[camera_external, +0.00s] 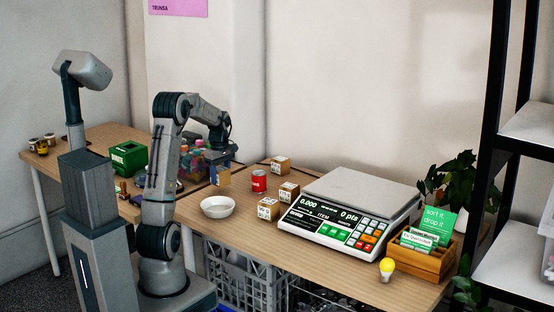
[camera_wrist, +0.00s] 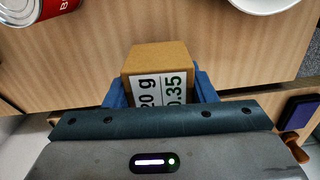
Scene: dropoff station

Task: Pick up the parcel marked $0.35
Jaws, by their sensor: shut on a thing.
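My gripper (camera_external: 219,171) is shut on a small brown parcel (camera_external: 223,178), one blue finger on each side of it. In the wrist view, the same parcel (camera_wrist: 158,62) sits between the blue fingers of my gripper (camera_wrist: 160,90). Its white label reads "20 g" and "0.35", partly cut off by the gripper body. In the external view, the parcel appears held above the table near the gap between the two tables. Other small parcels stand on the right table: one at the back (camera_external: 280,165), one by the scale (camera_external: 289,191), one in front (camera_external: 268,209).
A red can (camera_external: 259,181) and a white bowl (camera_external: 218,207) stand close to the gripper. A large scale (camera_external: 345,211) fills the right table's middle, with a yellow bulb (camera_external: 387,268) and a wooden card box (camera_external: 428,258) beyond. A green box (camera_external: 128,157) stands on the left table.

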